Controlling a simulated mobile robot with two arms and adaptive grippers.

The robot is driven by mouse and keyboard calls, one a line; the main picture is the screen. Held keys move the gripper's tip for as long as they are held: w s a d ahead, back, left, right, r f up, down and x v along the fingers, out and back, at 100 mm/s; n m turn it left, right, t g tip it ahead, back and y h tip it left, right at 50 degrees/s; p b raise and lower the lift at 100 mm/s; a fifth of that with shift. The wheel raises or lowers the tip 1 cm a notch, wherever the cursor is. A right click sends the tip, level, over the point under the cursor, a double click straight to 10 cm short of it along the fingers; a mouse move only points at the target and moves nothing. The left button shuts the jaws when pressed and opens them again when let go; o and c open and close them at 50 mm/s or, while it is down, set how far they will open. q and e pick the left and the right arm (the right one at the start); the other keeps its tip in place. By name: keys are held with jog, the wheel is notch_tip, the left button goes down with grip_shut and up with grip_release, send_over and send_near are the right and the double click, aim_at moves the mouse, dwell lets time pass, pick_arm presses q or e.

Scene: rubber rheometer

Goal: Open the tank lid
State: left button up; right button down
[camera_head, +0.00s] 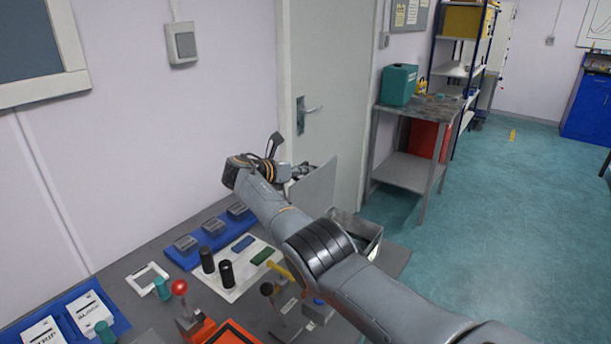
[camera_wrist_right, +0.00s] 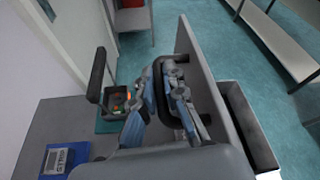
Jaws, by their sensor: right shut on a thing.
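The tank lid (camera_head: 318,190) is a flat grey plate standing steeply upright on edge at the back of the bench; in the right wrist view it is seen nearly edge-on (camera_wrist_right: 203,75). The tank (camera_head: 366,243) is a grey metal box, its opening uncovered at the right of the lid (camera_wrist_right: 240,115). My right gripper (camera_head: 294,173) is at the left face of the lid. In the right wrist view its fingers (camera_wrist_right: 168,98) are closed at what looks like the lid's dark handle; the exact contact is partly hidden. My left gripper is not in view.
The bench (camera_head: 150,320) holds blue trays, a white tray (camera_head: 236,272) with black cylinders, and a red-knobbed lever (camera_head: 180,288). A wall and door (camera_head: 330,100) stand behind. A steel table (camera_head: 410,170) stands beyond; the teal floor at right is clear.

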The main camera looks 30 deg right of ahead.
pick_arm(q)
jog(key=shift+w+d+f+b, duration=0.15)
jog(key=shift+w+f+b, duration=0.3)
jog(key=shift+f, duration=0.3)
pick_arm(e)
jog(key=shift+w+a+f+n, duration=0.1)
jog(key=shift+w+f+n, duration=0.2)
jog(key=shift+f, duration=0.1)
jog(key=c, duration=1.4)
grip_release()
jog(key=shift+w, duration=0.1)
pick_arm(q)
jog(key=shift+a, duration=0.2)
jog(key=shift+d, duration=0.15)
pick_arm(e)
jog(key=v, duration=1.2)
